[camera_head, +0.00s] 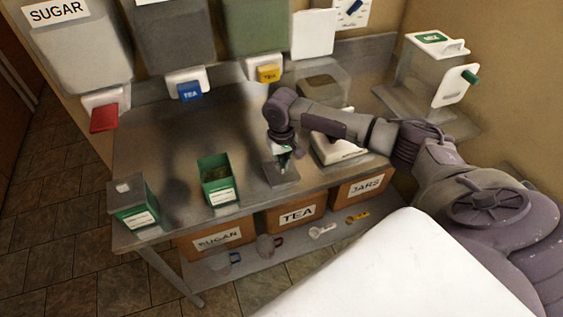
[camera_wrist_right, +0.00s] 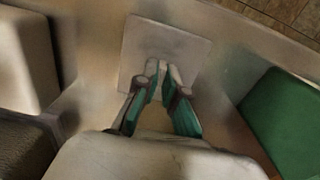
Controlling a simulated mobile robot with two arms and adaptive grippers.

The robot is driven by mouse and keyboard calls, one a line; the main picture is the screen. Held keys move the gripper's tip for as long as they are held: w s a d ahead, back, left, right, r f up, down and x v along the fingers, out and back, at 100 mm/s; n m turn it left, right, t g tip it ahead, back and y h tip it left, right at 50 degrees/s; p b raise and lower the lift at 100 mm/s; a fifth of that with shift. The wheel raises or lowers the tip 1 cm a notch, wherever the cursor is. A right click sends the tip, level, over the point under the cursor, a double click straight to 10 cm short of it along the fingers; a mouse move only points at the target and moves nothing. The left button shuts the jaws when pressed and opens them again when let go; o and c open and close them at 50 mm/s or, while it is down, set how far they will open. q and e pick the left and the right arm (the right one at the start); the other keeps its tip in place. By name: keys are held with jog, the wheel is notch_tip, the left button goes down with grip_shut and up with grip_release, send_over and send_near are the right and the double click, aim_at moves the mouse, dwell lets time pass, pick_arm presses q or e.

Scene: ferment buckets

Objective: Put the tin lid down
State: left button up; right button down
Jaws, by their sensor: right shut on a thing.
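The tin lid (camera_head: 284,179) is a flat grey square near the front edge of the metal table (camera_head: 160,160). It also shows in the right wrist view (camera_wrist_right: 190,45), level below my fingers. My right gripper (camera_head: 282,160) reaches down and is shut on the lid, its fingertips at the lid's middle. I cannot tell whether the lid touches the tabletop. An open green tin (camera_head: 218,192) stands to the left of the lid; a green surface, likely this tin, shows in the right wrist view (camera_wrist_right: 285,120). My left gripper is not in view.
Another green tin with a grey top (camera_head: 134,207) stands at the table's left corner. A white device (camera_head: 340,150) sits right of my right gripper. Dispensers (camera_head: 170,45) hang behind. Labelled boxes (camera_head: 297,214) and scoops (camera_head: 322,231) are below. The table's left middle is clear.

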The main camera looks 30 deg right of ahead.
jog(key=shift+f, duration=0.1)
jog(key=c, duration=1.3)
grip_release()
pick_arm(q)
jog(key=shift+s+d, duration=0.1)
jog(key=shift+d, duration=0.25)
